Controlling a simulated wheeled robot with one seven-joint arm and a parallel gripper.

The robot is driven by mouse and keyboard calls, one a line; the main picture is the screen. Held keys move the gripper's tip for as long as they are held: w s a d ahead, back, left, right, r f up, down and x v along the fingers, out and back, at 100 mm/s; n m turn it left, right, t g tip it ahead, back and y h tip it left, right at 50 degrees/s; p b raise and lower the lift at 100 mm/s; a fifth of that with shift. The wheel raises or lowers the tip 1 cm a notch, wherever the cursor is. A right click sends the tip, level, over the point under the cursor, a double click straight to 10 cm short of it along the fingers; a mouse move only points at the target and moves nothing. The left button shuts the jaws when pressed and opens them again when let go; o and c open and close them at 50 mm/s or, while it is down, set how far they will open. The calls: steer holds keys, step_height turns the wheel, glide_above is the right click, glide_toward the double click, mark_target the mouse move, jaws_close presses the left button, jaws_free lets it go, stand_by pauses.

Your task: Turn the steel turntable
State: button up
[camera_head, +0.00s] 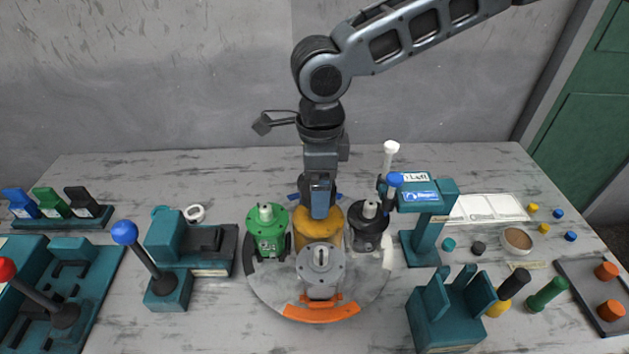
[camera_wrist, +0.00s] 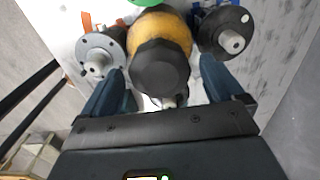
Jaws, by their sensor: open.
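The steel turntable (camera_head: 262,284) is a round grey disc with an orange segment (camera_head: 322,312) at its front rim. It bears a green motor (camera_head: 267,232) at left, a grey motor (camera_head: 320,268) in front, a black motor (camera_head: 369,228) at right and a yellow body (camera_head: 322,228) in the middle. My gripper (camera_head: 320,198) points down just above the yellow body. In the wrist view my gripper (camera_wrist: 165,85) is open. Its fingers lie either side of the yellow body's black top (camera_wrist: 160,68); I cannot tell whether they touch it. The grey (camera_wrist: 98,55) and black (camera_wrist: 226,32) motors flank it.
A teal fixture with a blue-knobbed lever (camera_head: 165,285) stands at left. A teal holder (camera_head: 450,312) is at front right. Small colored caps and a bowl (camera_head: 517,239) lie further right.

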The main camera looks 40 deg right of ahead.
steer(key=shift+f+m+b, duration=0.2)
steer(key=shift+m+b, duration=0.1)
steer(key=shift+b, duration=0.3)
